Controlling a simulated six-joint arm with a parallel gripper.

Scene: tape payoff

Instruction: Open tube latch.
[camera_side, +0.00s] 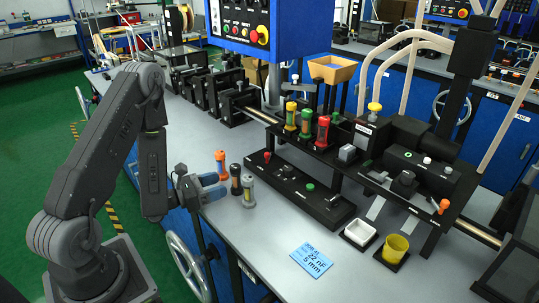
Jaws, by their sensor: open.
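My gripper (212,187) is low at the left front of the grey bench, with its jaws open and pointing right. It appears empty. Three small capped tubes stand upright beside its tips: an orange one (221,163), a dark one with an orange top (235,180) and a grey one with a yellow band (248,192). Whether the jaws touch any of them cannot be told. On the black machine stand a yellow tube (291,117), a green tube (306,123) and a red tube (323,130). No tube latch can be clearly made out at this size.
A black control panel (305,195) with buttons lies before the machine. A blue card (311,260), a white tray (360,233) and a yellow cup (396,248) are at the front right. A wooden hopper (332,69) stands above the tubes. The bench is clear between the grey tube and the card.

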